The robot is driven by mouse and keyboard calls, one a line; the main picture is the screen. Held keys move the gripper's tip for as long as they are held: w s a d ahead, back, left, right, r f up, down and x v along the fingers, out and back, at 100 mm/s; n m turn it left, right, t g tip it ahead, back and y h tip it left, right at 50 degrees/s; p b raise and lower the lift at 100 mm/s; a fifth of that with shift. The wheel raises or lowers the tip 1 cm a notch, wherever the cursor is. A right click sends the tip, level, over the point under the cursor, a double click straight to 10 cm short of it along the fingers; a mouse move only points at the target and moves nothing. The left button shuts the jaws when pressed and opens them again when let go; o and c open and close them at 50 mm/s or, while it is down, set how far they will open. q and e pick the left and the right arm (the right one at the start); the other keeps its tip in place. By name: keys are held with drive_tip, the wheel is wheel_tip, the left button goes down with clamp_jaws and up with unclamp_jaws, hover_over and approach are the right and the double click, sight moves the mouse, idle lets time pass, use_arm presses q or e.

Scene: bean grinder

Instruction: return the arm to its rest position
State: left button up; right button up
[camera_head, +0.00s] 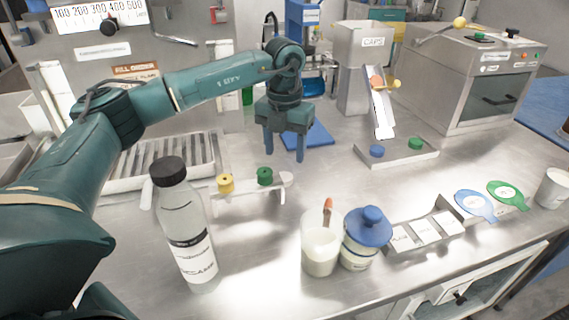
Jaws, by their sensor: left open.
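My left arm reaches in from the left across the steel counter (330,200). My left gripper (285,152) hangs downward with its two fingers apart, open and empty, above the counter in front of the blue mat (318,136). It is behind the small rack with a yellow cap (226,183) and a green cap (265,176), and apart from both. My right gripper is not in view.
A clear bottle with black lid (184,225) stands below my left arm. A cup with white contents (320,250) and a blue-lidded jar (366,238) stand at the front. A caps bin (362,50) with chute (381,105) and a steel machine (470,85) stand at the back right.

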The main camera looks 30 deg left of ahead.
use_arm(q)
wheel_tip(320, 180, up, 6)
drive_tip(key=shift+f, duration=0.15)
